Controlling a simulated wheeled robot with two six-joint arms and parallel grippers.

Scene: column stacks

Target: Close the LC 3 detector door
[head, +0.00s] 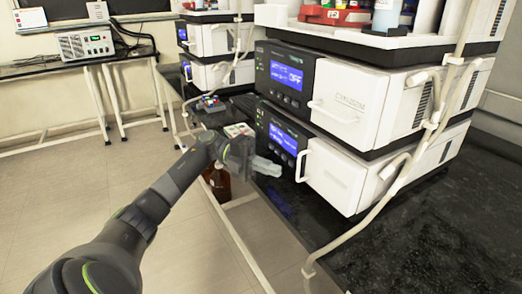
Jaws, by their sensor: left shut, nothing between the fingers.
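A stack of white and black instrument modules stands on the black bench at the right; I cannot read which one is the LC 3 detector. The lower module has a white door (337,176) with a white loop handle (301,165) at its left edge. The upper module has a similar white door (345,98) with its own handle (333,113). Both doors look about flush with their fronts; a small gap cannot be ruled out. My left gripper (269,168) is shut and empty, a little left of the lower handle, in front of the lower display. My right gripper is out of view.
Pale tubing (398,180) hangs down the stack's right side. A tray with bottles (387,17) sits on top. Behind are another stack (208,40) and a brown bottle (219,184) below bench height. The floor (80,195) at left is clear.

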